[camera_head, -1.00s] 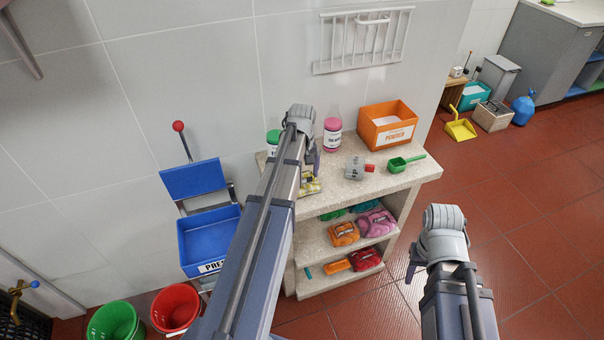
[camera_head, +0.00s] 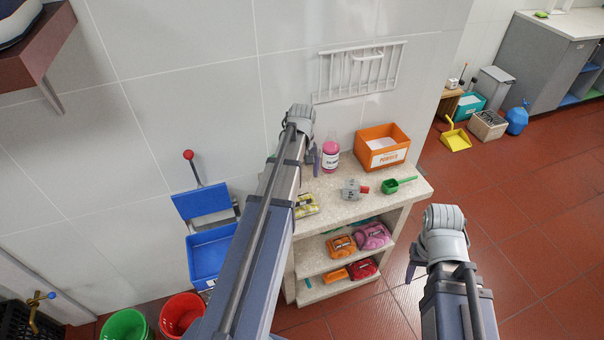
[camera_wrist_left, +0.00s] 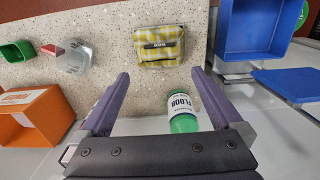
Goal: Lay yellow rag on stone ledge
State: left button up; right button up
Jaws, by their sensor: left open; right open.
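The yellow checked rag (camera_wrist_left: 160,46) lies folded on the speckled stone ledge (camera_wrist_left: 112,40) in the left wrist view. In the head view only a part of the rag (camera_head: 307,207) shows beside my left arm, on the ledge top (camera_head: 412,190). My left gripper (camera_wrist_left: 161,76) is open and empty, with its two fingers spread just short of the rag in the left wrist view. In the head view my left gripper (camera_head: 297,162) is partly hidden by its own arm. My right gripper (camera_head: 411,270) is over the floor, right of the ledge.
A green-capped bottle (camera_wrist_left: 182,112) is near a left finger. A pink bottle (camera_head: 330,157), orange box (camera_head: 383,148), grey container (camera_head: 352,190) and green scoop (camera_head: 397,186) stand on the ledge. Folded rags (camera_head: 341,244) lie on lower shelves. A blue press (camera_head: 206,253) stands left.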

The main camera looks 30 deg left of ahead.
pick_arm(q)
jog(key=shift+r, duration=0.6)
jog(key=s+d+m, duration=0.4)
jog(key=s+d, duration=0.1)
jog(key=d, duration=0.5)
jog(key=s+d+m, duration=0.5)
jog(key=d, duration=0.5)
jog(key=s+d+m+y, duration=0.1)
jog(key=s+d+m, duration=0.3)
jog(key=d, duration=0.6)
jog(key=shift+s+m, duration=0.4)
jog(key=shift+s, duration=0.55)
